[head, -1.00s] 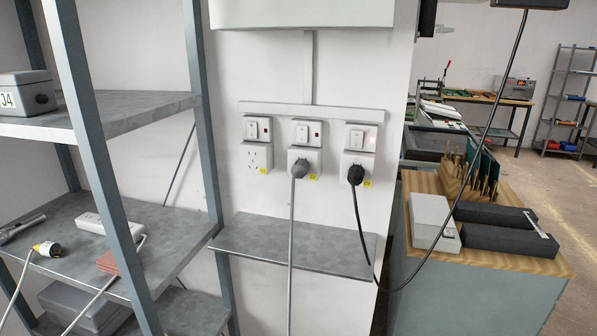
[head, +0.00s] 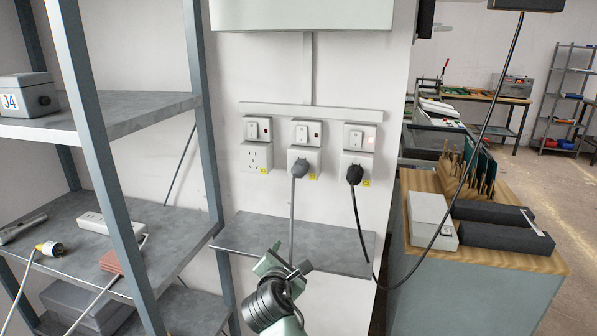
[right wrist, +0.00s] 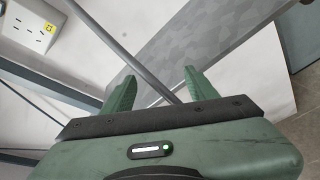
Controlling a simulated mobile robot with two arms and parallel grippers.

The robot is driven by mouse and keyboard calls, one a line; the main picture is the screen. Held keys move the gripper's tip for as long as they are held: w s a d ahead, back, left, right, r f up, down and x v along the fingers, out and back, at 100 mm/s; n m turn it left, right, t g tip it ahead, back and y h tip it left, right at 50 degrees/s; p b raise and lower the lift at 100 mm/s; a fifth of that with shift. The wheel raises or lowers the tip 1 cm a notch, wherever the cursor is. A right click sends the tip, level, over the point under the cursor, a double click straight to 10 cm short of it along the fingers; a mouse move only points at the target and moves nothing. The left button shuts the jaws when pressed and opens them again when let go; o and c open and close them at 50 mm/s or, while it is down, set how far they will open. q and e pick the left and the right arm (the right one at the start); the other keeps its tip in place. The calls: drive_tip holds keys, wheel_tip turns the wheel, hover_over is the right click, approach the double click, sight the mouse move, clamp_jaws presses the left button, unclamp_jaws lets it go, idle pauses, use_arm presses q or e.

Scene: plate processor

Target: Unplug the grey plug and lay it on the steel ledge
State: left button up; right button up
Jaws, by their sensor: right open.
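The grey plug (head: 300,169) sits in the middle wall socket (head: 304,155), and its grey cable (head: 292,215) hangs down in front of the steel ledge (head: 335,250). The ledge is bare on top and also shows in the right wrist view (right wrist: 220,40). My right gripper (head: 285,262) is open and empty, below the plug and in front of the ledge. In the right wrist view the open fingers (right wrist: 158,82) show with the cable running down between them in the picture; I cannot tell whether they touch it. The plug is outside that view. My left gripper is not in view.
A black plug (head: 355,174) with a black cable fills the right socket; the left socket (head: 257,158) is empty. A metal shelf rack (head: 205,120) stands close on the left. A cabinet (head: 480,285) with a wooden top stands on the right.

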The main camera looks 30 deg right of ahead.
sight(295, 174)
drive_tip(key=w+d+r+n+h, duration=0.1)
drive_tip(key=w+r+n+h, duration=0.1)
drive_tip(key=r, duration=0.6)
drive_tip(key=w+d+r+n+h, duration=0.1)
drive_tip(key=r+n, duration=0.3)
drive_tip(key=r, duration=0.5)
drive_tip(key=shift+w+d+r+t+h, duration=0.35)
drive_tip(key=shift+d+t+h, duration=0.1)
drive_tip(key=shift+h, duration=0.25)
drive_tip(key=shift+f, duration=0.1)
drive_tip(key=shift+w+d+b, duration=0.4)
drive_tip(key=shift+d+b, duration=0.05)
drive_tip(key=shift+d, duration=0.05)
drive_tip(key=b+x, duration=0.2)
drive_tip(key=x, duration=0.1)
drive_tip(key=shift+w+d+f, duration=0.2)
drive_tip(key=shift+w+d, duration=0.05)
drive_tip(key=shift+w+d+r+p, duration=0.4)
drive_tip(key=shift+w+d+p, duration=0.4)
drive_tip(key=shift+p+x, duration=0.3)
drive_tip(key=shift+x, duration=0.5)
drive_tip(key=shift+d+f, duration=0.15)
drive_tip(key=shift+f, duration=0.05)
drive_tip(key=shift+r, duration=0.1)
